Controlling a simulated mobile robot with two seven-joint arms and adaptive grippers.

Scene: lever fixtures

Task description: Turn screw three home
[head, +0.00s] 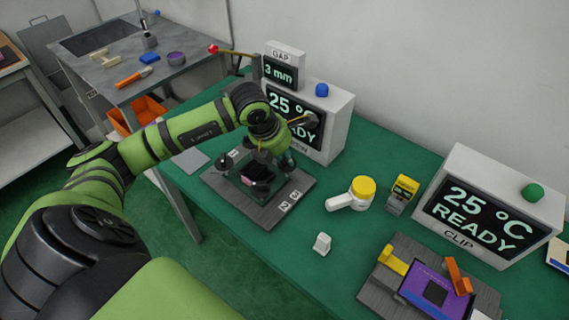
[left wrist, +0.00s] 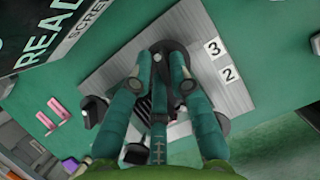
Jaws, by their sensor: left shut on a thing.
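The screw fixture is a grey board (head: 258,208) on the green table, with a dark raised unit and a small pink-topped block (head: 257,178) on it. My left gripper (head: 268,155) is low over the far part of the board. In the left wrist view, its teal fingers (left wrist: 162,78) close around a dark part of the fixture. The fingers and arm hide most of that part, so I cannot tell which screw it is.
Behind the fixture stands a READY display box (head: 335,115) with a blue button, and a GAP display (head: 282,70). To the right are a yellow-capped white tool (head: 354,193), a yellow meter (head: 402,193), a white block (head: 322,243) and the CLIP display (head: 492,207).

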